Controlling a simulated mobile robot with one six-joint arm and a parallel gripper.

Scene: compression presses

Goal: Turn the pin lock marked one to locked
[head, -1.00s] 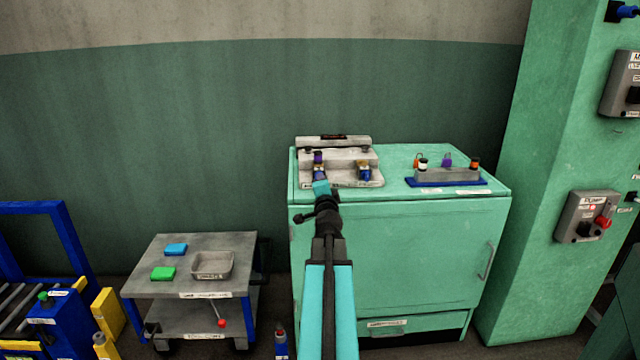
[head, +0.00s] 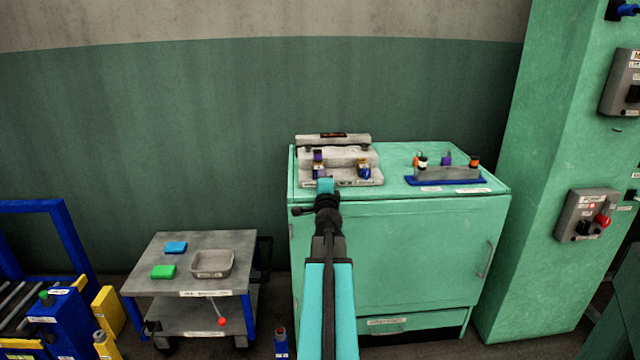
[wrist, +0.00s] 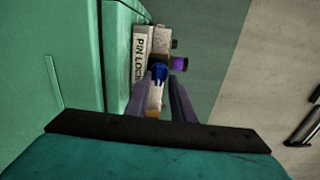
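The grey pin lock fixture (head: 374,178) stands on the left part of the green cabinet's top, and its "PIN LOC..." label (wrist: 139,62) shows in the wrist view. Two blue-bodied locks sit on it, a left one (head: 318,170) with a purple cap above and a right one (head: 364,171). I cannot read which is marked one. My gripper (head: 326,180) is just in front of the left lock. In the wrist view its two fingers (wrist: 161,82) are apart, with a blue knob (wrist: 159,72) between or just beyond their tips. Contact cannot be told.
A grey rack on a blue base (head: 440,182) with several capped pins stands right on the cabinet (head: 420,240). A cart (head: 185,280) with a grey tray (head: 213,264) stands left. A green column with a switch box (head: 578,215) rises at right.

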